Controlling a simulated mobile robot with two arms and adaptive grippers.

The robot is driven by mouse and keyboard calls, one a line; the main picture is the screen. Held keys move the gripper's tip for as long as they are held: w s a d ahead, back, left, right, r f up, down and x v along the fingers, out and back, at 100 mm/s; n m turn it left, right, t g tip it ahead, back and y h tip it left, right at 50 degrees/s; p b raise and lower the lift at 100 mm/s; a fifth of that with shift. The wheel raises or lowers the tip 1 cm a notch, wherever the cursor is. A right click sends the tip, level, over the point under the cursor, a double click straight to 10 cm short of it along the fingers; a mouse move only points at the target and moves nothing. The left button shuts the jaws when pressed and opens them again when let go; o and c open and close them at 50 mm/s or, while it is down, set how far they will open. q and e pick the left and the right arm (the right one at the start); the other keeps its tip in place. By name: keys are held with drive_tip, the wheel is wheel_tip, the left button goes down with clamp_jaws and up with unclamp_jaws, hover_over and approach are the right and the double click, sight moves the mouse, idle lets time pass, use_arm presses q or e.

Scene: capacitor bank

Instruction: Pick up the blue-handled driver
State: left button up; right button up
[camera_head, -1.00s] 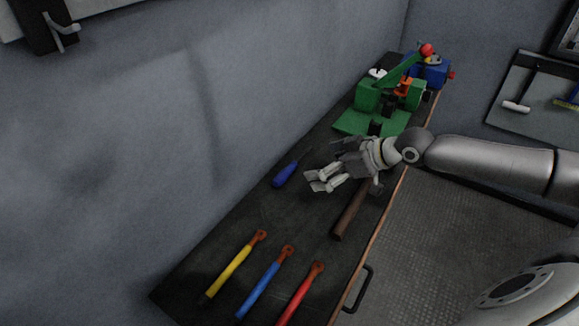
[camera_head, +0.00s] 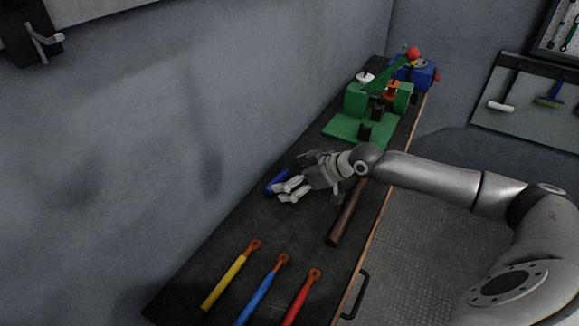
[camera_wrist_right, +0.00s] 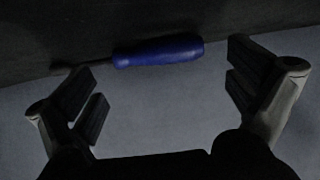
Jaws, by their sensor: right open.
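The blue-handled driver (camera_head: 275,183) lies on the dark bench top near the wall, partly hidden behind my right gripper in the head view. In the right wrist view its blue handle (camera_wrist_right: 158,51) lies crosswise, with the dark shaft pointing left. My right gripper (camera_head: 283,192) is open and empty, close beside the driver. In the wrist view the fingers (camera_wrist_right: 168,85) are spread wide, and the driver is beyond them, not between the pads. I cannot tell the exact gap. My left gripper is not in view.
A brown-handled tool (camera_head: 345,215) lies under my right arm. Yellow (camera_head: 228,277), blue (camera_head: 262,290) and red (camera_head: 301,297) handled tools lie at the near end. A green device (camera_head: 365,118) and a blue vise-like item (camera_head: 425,74) stand at the far end. The wall borders the bench.

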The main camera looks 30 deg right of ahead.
sight(279, 178)
drive_tip(key=x, duration=0.1)
drive_tip(key=p+x, duration=0.1)
drive_tip(key=x, duration=0.1)
drive_tip(key=shift+w+a+r, duration=0.1)
drive_tip(key=shift+w+a, duration=0.05)
drive_tip(key=shift+w, duration=0.2)
drive_tip(key=shift+w+a+f, duration=0.1)
drive_tip(key=shift+w+f, duration=0.1)
drive_tip(key=shift+f, duration=0.05)
drive_tip(key=shift+s, duration=0.1)
drive_tip(key=c, duration=0.9)
drive_tip(key=shift+o, duration=0.2)
drive_tip(key=shift+r, duration=0.1)
